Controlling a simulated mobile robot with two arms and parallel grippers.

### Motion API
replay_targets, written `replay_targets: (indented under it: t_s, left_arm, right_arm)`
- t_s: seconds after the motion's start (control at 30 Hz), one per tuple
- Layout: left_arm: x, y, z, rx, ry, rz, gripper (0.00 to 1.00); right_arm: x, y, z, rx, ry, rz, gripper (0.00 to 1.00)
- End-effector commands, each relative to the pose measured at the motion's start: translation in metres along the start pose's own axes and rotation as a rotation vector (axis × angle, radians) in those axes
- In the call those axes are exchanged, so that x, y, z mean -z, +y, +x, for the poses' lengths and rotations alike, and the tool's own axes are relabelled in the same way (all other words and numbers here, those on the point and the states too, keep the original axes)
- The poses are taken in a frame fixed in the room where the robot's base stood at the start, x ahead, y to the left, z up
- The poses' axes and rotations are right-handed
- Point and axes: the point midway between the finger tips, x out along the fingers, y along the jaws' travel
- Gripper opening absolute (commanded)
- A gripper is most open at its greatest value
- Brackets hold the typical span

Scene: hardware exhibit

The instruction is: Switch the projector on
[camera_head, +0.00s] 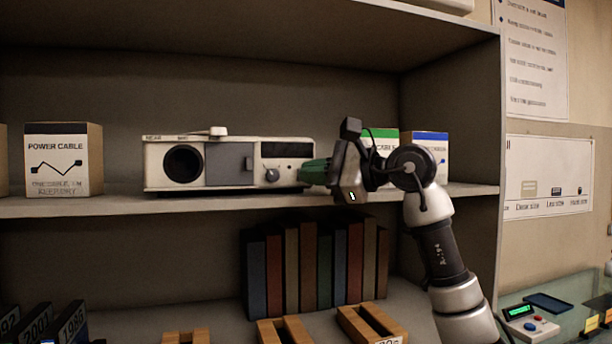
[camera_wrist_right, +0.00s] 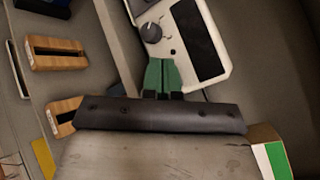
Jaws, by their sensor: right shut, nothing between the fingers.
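The white projector (camera_head: 226,163) stands on the shelf in the head view, with a dark round lens (camera_head: 183,164) at left, a grey panel in the middle and a grey knob (camera_head: 272,175) at lower right. My right gripper (camera_head: 304,173) is at the projector's right end, its green fingers shut and empty. In the right wrist view the shut green fingers (camera_wrist_right: 163,66) reach the projector's near edge (camera_wrist_right: 203,80), just short of the knob (camera_wrist_right: 152,33) and a small dark button (camera_wrist_right: 173,51). I cannot tell whether they touch. My left gripper is out of view.
A power cable box (camera_head: 64,160) stands left of the projector. Green-topped (camera_head: 382,140) and blue-topped (camera_head: 432,152) boxes stand behind my right arm. Books (camera_head: 318,265) and wooden holders (camera_head: 368,325) sit on the shelf below. The upper shelf (camera_head: 200,30) limits room above.

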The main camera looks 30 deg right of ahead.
Motion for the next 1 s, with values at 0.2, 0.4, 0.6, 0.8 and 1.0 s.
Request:
replay_targets:
  t_s: [0.2,0.4,0.6,0.8,1.0]
  left_arm:
    - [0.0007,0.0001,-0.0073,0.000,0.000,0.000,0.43]
    - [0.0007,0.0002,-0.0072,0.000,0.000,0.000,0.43]
    - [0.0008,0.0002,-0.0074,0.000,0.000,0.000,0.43]
    - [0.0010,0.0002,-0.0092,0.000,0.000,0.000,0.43]
    - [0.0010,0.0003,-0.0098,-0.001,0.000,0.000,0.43]
  right_arm:
    - [0.0025,-0.0047,0.0043,-0.001,0.001,0.002,0.00]
    - [0.0044,-0.0045,0.0060,0.000,0.000,0.001,0.00]
    - [0.0044,-0.0046,0.0061,0.000,0.000,0.001,0.00]
    - [0.0052,-0.0057,0.0075,-0.001,0.001,0.000,0.00]
    - [0.0064,-0.0061,0.0087,-0.001,0.001,0.000,0.00]
